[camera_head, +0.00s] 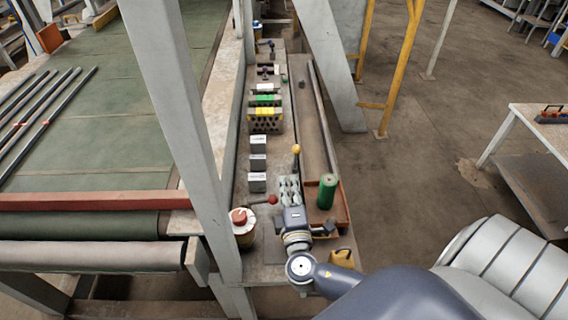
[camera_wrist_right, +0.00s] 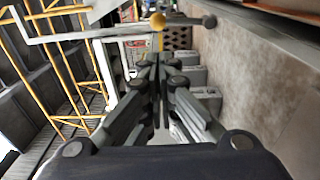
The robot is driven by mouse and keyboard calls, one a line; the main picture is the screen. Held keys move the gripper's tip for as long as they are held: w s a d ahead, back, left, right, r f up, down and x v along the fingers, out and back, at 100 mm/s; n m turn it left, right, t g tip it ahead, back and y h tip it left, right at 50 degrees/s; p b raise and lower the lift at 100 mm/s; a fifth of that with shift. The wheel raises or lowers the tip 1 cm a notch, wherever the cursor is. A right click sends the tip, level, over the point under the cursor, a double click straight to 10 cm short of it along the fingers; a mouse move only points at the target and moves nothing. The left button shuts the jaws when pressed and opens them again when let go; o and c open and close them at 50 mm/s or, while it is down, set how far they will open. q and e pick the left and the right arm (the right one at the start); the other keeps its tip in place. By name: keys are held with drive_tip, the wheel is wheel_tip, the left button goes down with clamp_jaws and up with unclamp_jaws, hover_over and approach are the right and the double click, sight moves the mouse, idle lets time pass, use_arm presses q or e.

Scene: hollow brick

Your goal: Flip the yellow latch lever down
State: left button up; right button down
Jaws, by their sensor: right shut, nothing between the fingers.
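The yellow latch lever (camera_head: 296,149) shows as a yellow ball knob on a short stem, standing up above the narrow bench in the head view. In the right wrist view the yellow knob (camera_wrist_right: 157,20) is just beyond and above the fingertips, with a grey bar running right to a dark knob (camera_wrist_right: 209,21). My right gripper (camera_head: 290,182) is shut and empty, just on the near side of the yellow knob; its fingers (camera_wrist_right: 158,68) are together in the wrist view. I cannot tell whether they touch the lever, and the lever's base is hidden. My left gripper is out of view.
A red-knobbed lever (camera_head: 272,199) and a red-topped pot (camera_head: 242,225) are left of my gripper. A green cylinder (camera_head: 327,191) stands in a brown tray (camera_head: 343,207) to the right. Grey blocks (camera_head: 258,162) line the bench. A grey post (camera_head: 190,130) rises at left.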

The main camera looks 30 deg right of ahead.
sight(296, 158)
idle(0.3)
drive_tip(key=shift+w, duration=0.1)
drive_tip(key=p+x, duration=0.3)
drive_tip(key=x, duration=0.5)
drive_tip(key=shift+w+d+r, duration=0.1)
drive_tip(key=shift+w+d, duration=0.15)
drive_tip(key=shift+w, duration=0.05)
drive_tip(key=shift+w+d+p, duration=0.2)
drive_tip(key=shift+w+p, duration=0.1)
drive_tip(key=shift+w, duration=0.15)
